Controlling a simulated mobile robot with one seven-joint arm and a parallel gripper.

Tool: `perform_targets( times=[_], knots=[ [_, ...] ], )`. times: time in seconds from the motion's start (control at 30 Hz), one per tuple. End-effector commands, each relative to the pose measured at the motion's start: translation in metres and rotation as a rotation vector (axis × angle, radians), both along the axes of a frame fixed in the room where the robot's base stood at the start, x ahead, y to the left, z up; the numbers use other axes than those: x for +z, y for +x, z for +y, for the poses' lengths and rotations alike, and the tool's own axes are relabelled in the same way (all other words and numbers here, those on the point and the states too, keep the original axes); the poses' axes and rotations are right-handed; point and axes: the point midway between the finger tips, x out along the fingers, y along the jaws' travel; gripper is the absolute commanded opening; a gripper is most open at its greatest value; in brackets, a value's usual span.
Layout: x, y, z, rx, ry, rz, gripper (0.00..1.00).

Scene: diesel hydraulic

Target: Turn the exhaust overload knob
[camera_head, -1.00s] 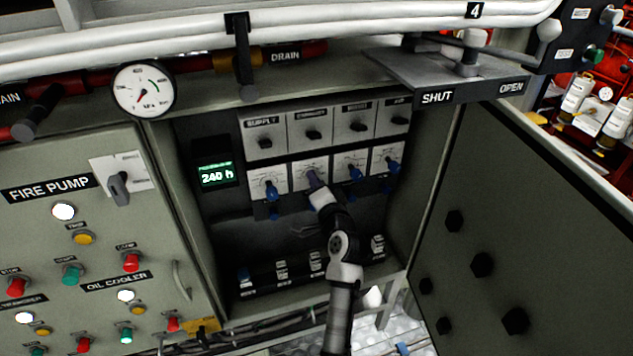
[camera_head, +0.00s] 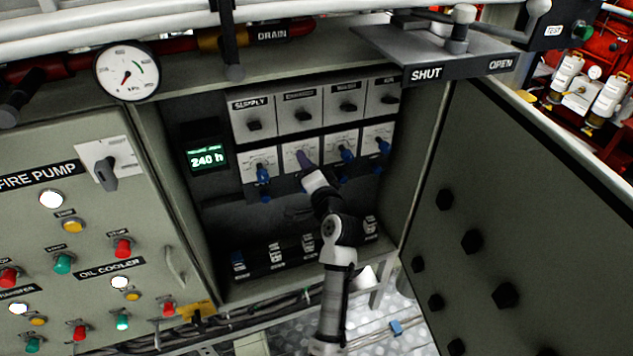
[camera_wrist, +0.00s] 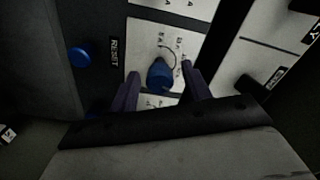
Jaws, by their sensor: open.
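The cabinet's lower row has several white plates with blue knobs. My gripper (camera_head: 304,162) reaches the second plate (camera_head: 291,151) from the left, below an upper switch (camera_head: 302,115) with a small, blurred label. The knob there is hidden behind my gripper in the head view. In the wrist view a blue knob (camera_wrist: 159,75) on a white plate with a curved dial mark sits between the two open dark fingers of my gripper (camera_wrist: 158,86). Gaps show on both sides of the knob; I cannot tell whether a finger touches it.
A blue RESET button (camera_wrist: 80,57) is beside the plate. Neighbouring blue knobs (camera_head: 263,173) and (camera_head: 347,156) flank my gripper. The open cabinet door (camera_head: 500,220) stands right. The SHUT/OPEN lever plate (camera_head: 450,66) overhangs above. A lit display (camera_head: 207,158) reads 240 h.

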Motion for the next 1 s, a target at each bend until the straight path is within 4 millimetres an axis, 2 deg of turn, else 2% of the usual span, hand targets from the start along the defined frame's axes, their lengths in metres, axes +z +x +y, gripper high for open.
perform_targets(
  times=[0.5,0.7,1.0],
  knots=[
    [-0.003,-0.102,-0.034,-0.004,0.000,0.001,0.48],
    [-0.001,-0.121,-0.040,-0.001,0.000,0.000,0.48],
    [0.000,-0.124,-0.041,-0.001,0.000,0.000,0.48]
  ],
)
